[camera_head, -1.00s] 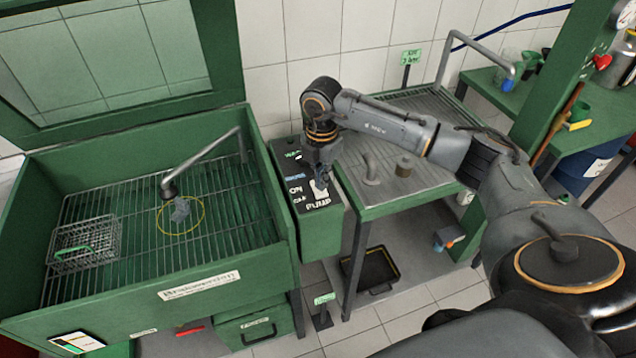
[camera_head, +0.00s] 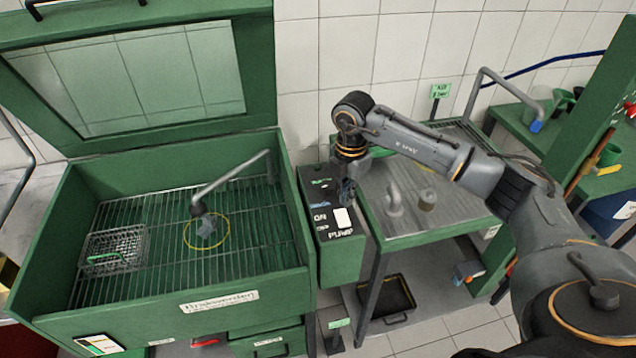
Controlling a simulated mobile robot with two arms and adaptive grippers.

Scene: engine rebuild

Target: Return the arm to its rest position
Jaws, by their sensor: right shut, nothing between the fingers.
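My right arm comes in from the right, with its elbow bent and its wrist pointing down. My right gripper (camera_head: 346,192) is shut and empty. It hangs over the black pump switch panel (camera_head: 328,210) beside the green wash cabinet. I cannot tell whether the fingertips touch the panel. My left gripper is not in view.
A metal drain table (camera_head: 440,215) stands at right, with a black tray (camera_head: 388,297) below.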

